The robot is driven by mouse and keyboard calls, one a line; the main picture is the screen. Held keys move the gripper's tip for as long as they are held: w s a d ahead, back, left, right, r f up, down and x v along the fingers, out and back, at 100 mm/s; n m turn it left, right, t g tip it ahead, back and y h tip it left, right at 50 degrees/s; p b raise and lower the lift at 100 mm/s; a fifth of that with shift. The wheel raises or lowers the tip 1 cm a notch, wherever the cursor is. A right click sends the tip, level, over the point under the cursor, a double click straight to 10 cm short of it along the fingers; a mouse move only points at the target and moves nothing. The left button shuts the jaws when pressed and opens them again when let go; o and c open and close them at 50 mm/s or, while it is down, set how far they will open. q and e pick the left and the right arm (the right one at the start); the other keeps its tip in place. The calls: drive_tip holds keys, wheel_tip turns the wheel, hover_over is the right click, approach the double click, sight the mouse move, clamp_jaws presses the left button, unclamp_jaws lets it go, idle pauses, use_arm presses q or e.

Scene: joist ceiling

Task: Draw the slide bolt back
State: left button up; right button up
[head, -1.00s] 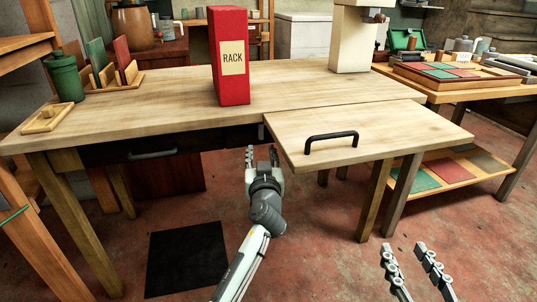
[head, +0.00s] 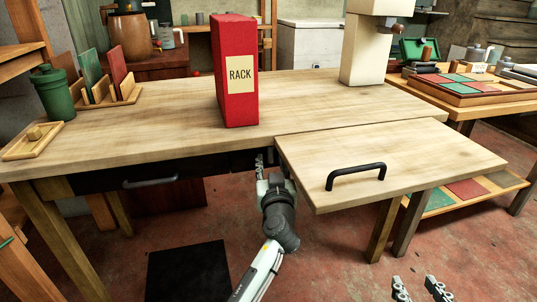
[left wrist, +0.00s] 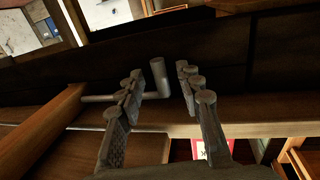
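The slide bolt shows in the left wrist view as a grey rod with a short upright knob (left wrist: 160,78), on the dark underside of the workbench. My left gripper (left wrist: 160,90) is open, with one finger on each side of the knob. I cannot tell whether either finger touches it. In the head view my left gripper (head: 268,165) is under the bench's front edge, beside the pale leaf with the black handle, and the bolt is hidden there. My right gripper (head: 418,288) is open and empty at the bottom edge, partly cut off.
The pale leaf (head: 430,165) with a black handle (head: 355,174) juts forward. A dark mat (head: 188,272) lies on the floor.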

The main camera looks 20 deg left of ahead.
use_arm(q)
drive_tip(key=shift+w+a, duration=0.1)
drive_tip(key=shift+w, duration=0.25)
clamp_jaws()
idle(0.3)
